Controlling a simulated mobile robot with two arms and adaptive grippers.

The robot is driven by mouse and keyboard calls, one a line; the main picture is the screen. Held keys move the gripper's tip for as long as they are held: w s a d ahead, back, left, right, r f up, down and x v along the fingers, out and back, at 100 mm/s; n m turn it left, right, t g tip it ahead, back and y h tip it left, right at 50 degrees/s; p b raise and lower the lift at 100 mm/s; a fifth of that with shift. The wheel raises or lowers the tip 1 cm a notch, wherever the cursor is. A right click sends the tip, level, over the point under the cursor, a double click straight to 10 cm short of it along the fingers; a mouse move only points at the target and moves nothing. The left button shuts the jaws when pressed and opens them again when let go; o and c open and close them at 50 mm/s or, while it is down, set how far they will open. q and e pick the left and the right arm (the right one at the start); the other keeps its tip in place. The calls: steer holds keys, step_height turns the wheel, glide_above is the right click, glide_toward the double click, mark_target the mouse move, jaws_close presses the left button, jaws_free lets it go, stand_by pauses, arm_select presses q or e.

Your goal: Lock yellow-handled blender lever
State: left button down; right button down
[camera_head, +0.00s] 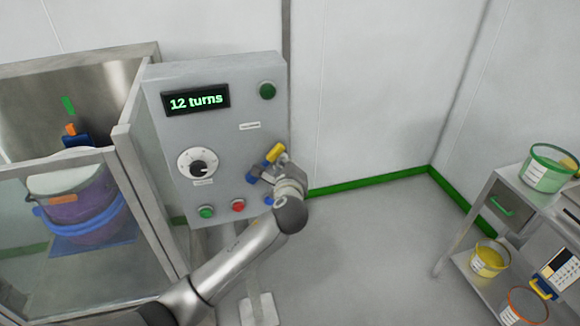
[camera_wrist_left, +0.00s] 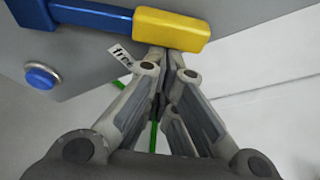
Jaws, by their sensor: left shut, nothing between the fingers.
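The blender lever has a yellow handle (camera_head: 274,153) on a blue arm, mounted at the right side of the grey control panel (camera_head: 220,130). In the head view it slants up to the right. In the left wrist view the yellow handle (camera_wrist_left: 172,30) crosses the top, with its blue arm (camera_wrist_left: 95,18) to the left. My left gripper (camera_head: 270,170) is at the lever, just below the yellow handle. Its fingers (camera_wrist_left: 162,62) are shut with nothing between them, and the tips reach the handle's lower edge; I cannot tell whether they touch. My right gripper is not in view.
The panel has a "12 turns" display (camera_head: 195,100), a dial (camera_head: 198,165), green (camera_head: 206,212) and red (camera_head: 238,205) buttons. A blue button (camera_wrist_left: 42,75) sits near the lever. A glass-walled enclosure (camera_head: 118,150) stands left. A cart (camera_head: 497,182) with buckets stands right; floor between is clear.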

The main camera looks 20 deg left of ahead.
mark_target(279, 154)
arm_select(q)
steer(key=a+r+n, duration=0.1)
steer(key=s+r+n+t, duration=0.1)
steer(key=n, duration=0.1)
steer(key=shift+s+a+r+h+b, duration=0.15)
steer(key=shift+a+r+h+b, duration=0.15)
steer(key=shift+a, duration=0.1)
steer(key=a+n+b, duration=0.1)
steer(key=s+a+r+n+t+b, duration=0.1)
steer(key=n, duration=0.1)
steer(key=s+a+r+n+t, duration=0.1)
steer(key=shift+b, duration=0.4)
steer(key=shift+a+r+n, duration=0.1)
steer(key=shift+a+n, duration=0.05)
steer(key=shift+n, duration=0.25)
steer(key=shift+r, duration=0.1)
